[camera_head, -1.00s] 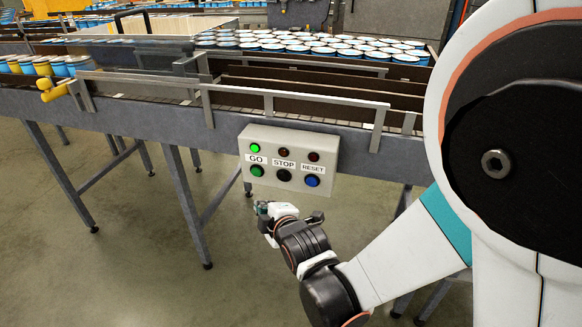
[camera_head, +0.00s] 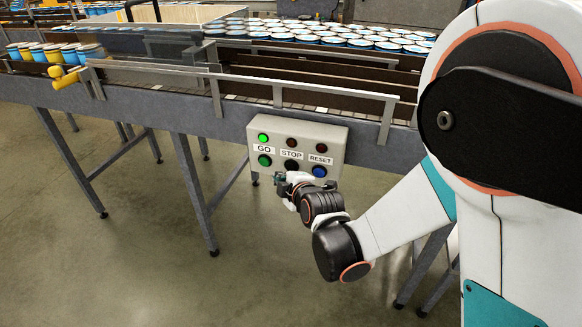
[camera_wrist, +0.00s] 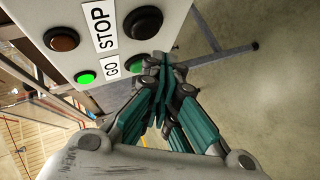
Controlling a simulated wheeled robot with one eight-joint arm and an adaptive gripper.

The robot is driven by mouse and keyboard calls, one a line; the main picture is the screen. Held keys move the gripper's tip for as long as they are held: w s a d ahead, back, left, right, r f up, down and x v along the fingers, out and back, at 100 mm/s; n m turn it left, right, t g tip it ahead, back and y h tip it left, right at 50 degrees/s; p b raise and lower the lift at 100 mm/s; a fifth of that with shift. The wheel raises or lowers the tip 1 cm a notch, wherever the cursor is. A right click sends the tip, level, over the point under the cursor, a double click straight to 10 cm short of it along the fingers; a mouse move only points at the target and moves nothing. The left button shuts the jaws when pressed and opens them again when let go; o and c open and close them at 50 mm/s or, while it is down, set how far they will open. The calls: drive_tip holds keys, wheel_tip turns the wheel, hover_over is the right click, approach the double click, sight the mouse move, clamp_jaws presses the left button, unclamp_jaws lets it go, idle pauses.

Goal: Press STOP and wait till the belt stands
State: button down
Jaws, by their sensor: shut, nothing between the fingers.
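The grey control box (camera_head: 332,134) hangs on the side of the conveyor, with buttons labelled GO, STOP and RESET. The black STOP button (camera_head: 291,165) is in the lower row, between the green GO button (camera_head: 265,160) and the blue RESET button (camera_head: 319,171). The STOP button also shows in the wrist view (camera_wrist: 143,22). The green lamp (camera_head: 263,138) above GO is lit; the lamp above STOP (camera_head: 291,142) is dark. My gripper (camera_head: 281,178) is shut and empty, just below the STOP button in the head view. In the wrist view its tips (camera_wrist: 155,58) overlap the GO button's edge; contact cannot be told.
The conveyor (camera_head: 150,97) runs behind the box, with metal guide rails (camera_head: 290,84). Blue and yellow tins (camera_head: 55,53) stand at the left, and many blue tins (camera_head: 340,38) at the back. A yellow sensor (camera_head: 65,78) sits at the left edge. Open floor lies in front.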

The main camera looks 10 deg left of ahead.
drive_tip(key=shift+w, duration=0.6)
drive_tip(key=shift+d, duration=0.1)
idle(1.0)
drive_tip(key=shift+w, duration=0.4)
drive_tip(key=shift+w, duration=0.45)
idle(0.6)
drive_tip(key=shift+s, duration=0.1)
drive_tip(key=shift+s+b, duration=0.4)
drive_tip(key=shift+s, duration=0.4)
drive_tip(key=s, duration=0.5)
drive_tip(key=shift+a+b, duration=0.2)
drive_tip(key=shift+b, duration=0.2)
